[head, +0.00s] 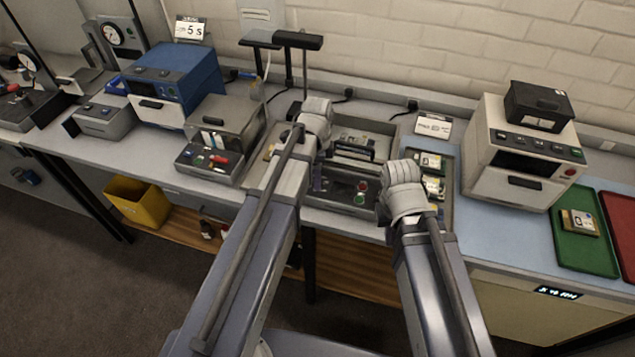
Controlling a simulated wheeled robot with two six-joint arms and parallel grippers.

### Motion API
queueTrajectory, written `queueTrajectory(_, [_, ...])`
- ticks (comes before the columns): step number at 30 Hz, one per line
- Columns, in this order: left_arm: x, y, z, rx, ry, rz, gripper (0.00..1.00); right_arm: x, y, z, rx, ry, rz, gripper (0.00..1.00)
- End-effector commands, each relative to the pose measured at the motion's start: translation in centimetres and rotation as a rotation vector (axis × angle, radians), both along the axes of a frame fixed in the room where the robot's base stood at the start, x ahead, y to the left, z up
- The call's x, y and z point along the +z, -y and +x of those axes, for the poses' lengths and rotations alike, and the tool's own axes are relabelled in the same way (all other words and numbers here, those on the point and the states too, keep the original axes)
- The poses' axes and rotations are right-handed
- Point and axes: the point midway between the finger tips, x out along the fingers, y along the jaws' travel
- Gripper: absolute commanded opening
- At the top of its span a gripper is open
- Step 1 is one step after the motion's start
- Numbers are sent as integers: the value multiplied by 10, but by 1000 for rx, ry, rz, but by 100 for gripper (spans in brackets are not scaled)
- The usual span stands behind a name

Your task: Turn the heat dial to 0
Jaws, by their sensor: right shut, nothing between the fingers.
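A grey machine (335,196) with an open top bay stands on the bench in the middle, with a red and a green button on its front panel. I cannot make out a heat dial on it; my left arm covers part of its left side. My left gripper (318,110) is over the back left of this machine, and its finger gap is not clear.
A white oven-like machine (515,150) with a black box on top stands right. A green tray (570,262) and a red tray (622,225) lie beyond it. A blue machine (170,80) and a grey unit (222,125) stand left.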

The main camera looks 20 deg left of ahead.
Motion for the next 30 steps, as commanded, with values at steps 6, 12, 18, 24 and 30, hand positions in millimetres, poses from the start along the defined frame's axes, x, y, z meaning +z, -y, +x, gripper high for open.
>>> queueTrajectory(6, [-9,0,0,0,0,0,67,-9,0,0,-1,0,0,0])
queueTrajectory(12, [-8,0,0,0,0,0,63,-8,0,0,-1,0,0,0])
queueTrajectory(18, [-8,0,0,0,0,0,41,-8,0,0,0,0,0,0])
queueTrajectory(24, [-8,0,0,0,0,0,18,-8,0,0,0,0,0,0])
queueTrajectory(30, [-8,0,0,0,0,0,0,-8,0,0,0,0,0,0])
